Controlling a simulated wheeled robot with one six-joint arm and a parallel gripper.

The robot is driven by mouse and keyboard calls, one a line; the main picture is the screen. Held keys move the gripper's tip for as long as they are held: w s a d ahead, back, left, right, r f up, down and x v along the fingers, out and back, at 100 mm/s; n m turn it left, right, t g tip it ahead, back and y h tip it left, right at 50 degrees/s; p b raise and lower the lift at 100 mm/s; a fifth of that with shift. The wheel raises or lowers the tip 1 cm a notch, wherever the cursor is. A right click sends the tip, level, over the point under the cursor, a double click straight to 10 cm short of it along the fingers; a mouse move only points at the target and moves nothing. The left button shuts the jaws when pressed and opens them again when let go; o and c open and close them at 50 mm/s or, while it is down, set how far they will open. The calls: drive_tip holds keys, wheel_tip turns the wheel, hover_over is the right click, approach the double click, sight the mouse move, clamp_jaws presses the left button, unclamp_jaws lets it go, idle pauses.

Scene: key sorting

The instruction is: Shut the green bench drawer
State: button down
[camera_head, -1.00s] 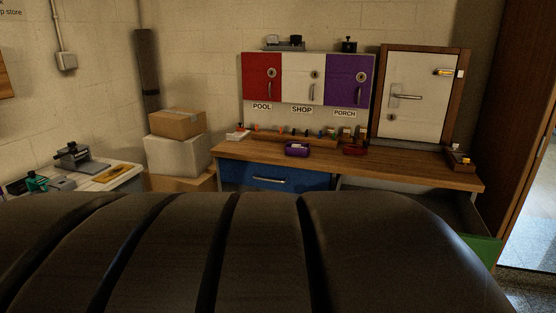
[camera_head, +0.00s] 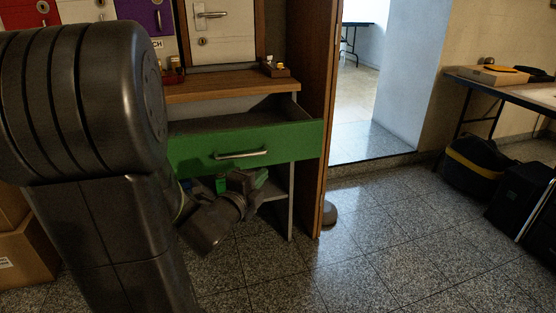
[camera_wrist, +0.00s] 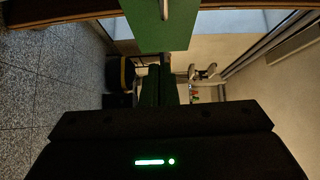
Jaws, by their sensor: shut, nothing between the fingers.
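The green bench drawer (camera_head: 240,145) stands pulled out from under the wooden bench top, with its dark inside showing above the front panel. Its silver bar handle (camera_head: 243,155) is on the front. In the wrist view the green front (camera_wrist: 160,32) and part of its handle (camera_wrist: 164,8) fill the top middle. My gripper (camera_wrist: 160,84) is shut and empty, its fingers pointing toward the green front. In the head view my gripper (camera_head: 243,181) is low, around the lower edge of the drawer front; whether it touches the front I cannot tell.
The wooden bench top (camera_head: 215,86) holds a small tray (camera_head: 275,69) at its right end. A brown door edge (camera_head: 325,110) stands right of the drawer. Open speckled floor (camera_head: 390,240) lies in front and right. A black bin with a yellow band (camera_head: 478,165) stands under the right table.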

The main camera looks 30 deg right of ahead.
drive_tip(key=b, duration=0.2)
approach(283, 146)
drive_tip(key=d, duration=0.5)
drive_tip(key=shift+w+a+f+m, duration=0.1)
drive_tip(key=shift+w+m, duration=0.2)
drive_tip(key=shift+w, duration=1.3)
drive_tip(key=shift+w, duration=0.1)
